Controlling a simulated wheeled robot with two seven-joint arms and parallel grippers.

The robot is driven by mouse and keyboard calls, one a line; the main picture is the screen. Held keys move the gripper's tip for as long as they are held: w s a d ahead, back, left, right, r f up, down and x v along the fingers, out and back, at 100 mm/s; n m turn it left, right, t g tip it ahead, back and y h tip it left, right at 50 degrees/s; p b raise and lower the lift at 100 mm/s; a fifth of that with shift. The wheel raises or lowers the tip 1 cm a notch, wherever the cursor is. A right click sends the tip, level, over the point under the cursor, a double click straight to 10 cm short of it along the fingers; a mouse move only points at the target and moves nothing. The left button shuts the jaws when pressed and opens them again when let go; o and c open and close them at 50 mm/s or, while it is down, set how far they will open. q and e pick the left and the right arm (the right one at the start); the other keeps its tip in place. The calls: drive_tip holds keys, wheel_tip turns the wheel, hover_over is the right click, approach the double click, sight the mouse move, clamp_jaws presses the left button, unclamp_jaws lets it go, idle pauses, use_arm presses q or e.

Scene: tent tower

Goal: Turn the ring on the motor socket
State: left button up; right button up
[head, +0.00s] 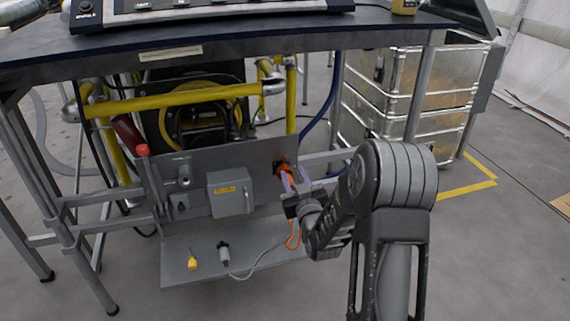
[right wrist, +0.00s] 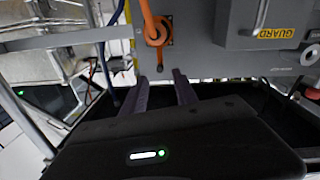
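The motor socket (head: 279,166) is a dark fitting at the right end of the grey panel, with an orange plug and cable (head: 291,236) at it. In the right wrist view the orange plug (right wrist: 154,30) sits at the dark socket (right wrist: 164,28); I cannot make out the ring clearly. My right gripper (head: 288,182) is close in front of the socket and partly covers it. In the right wrist view its two purple-grey fingers (right wrist: 161,76) stand apart with nothing between them, their tips apart from the orange plug in the picture. My left gripper is not in view.
The grey panel (head: 200,160) carries a grey guard box (head: 230,194) and a red-knobbed lever (head: 142,150). A shelf (head: 207,272) below holds a yellow piece (head: 192,263) and a grey connector with cable (head: 223,250). A dark tabletop (head: 230,42) overhangs; metal crates (head: 440,85) stand right.

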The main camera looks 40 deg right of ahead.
sight(288, 163)
drive_tip(key=b+x, duration=0.1)
drive_tip(key=x, duration=0.6)
drive_tip(key=shift+w+b, duration=0.2)
drive_tip(key=shift+b, duration=0.2)
drive_tip(key=shift+c, duration=0.5)
clamp_jaws()
